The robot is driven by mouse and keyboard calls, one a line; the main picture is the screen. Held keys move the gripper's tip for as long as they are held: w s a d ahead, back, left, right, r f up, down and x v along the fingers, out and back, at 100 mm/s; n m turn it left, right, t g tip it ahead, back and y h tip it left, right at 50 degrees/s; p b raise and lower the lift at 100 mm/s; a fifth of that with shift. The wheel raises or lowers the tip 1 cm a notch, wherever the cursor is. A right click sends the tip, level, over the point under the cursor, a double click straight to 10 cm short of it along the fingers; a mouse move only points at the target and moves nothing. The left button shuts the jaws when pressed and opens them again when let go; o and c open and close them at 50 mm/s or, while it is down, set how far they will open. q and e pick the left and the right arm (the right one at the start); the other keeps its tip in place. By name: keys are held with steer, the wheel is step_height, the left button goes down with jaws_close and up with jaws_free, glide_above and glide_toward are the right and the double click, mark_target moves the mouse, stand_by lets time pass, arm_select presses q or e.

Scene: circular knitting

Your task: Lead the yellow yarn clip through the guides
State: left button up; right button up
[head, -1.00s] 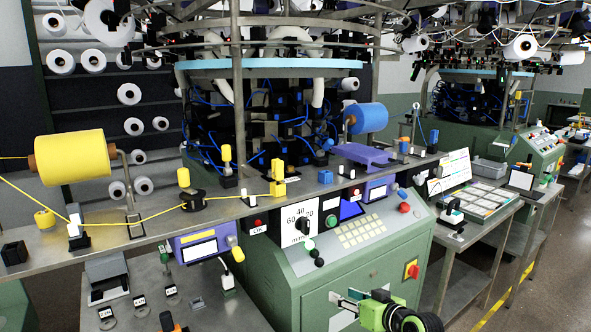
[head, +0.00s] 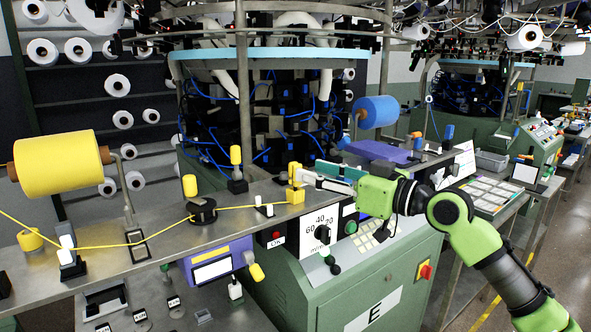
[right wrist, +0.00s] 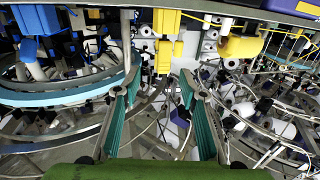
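The yellow yarn clip (head: 296,186) stands on the metal shelf, left of my right gripper (head: 314,175). In the right wrist view the clip (right wrist: 165,55) is just ahead of the gap between the open, empty fingertips (right wrist: 159,84); contact cannot be told. The yellow yarn (head: 165,228) runs from the left past the white-topped guide (head: 68,252), the wire-frame guide (head: 137,244) and the black disc guide (head: 202,210) to the clip. A small white-topped guide (head: 264,208) stands beside the yarn near the clip. My left gripper is not in view.
A yellow spool (head: 60,165) hangs at the left, and a blue spool (head: 377,111) is behind my right arm. A yellow-capped post (head: 236,170) stands behind the yarn. A purple block (head: 376,151) lies behind the gripper. The green control cabinet (head: 370,270) is below.

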mark_target(294, 169)
steer(key=p+x, duration=0.3)
steer(key=x, duration=0.2)
steer(key=shift+a+f, duration=0.1)
steer(key=shift+a, duration=0.25)
steer(key=shift+w+a+f, duration=0.1)
steer(key=shift+w+a, duration=0.1)
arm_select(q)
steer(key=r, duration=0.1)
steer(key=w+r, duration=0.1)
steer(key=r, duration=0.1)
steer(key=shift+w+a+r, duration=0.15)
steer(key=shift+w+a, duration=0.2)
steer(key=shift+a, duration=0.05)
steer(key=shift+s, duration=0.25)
arm_select(e)
steer(key=c, duration=1)
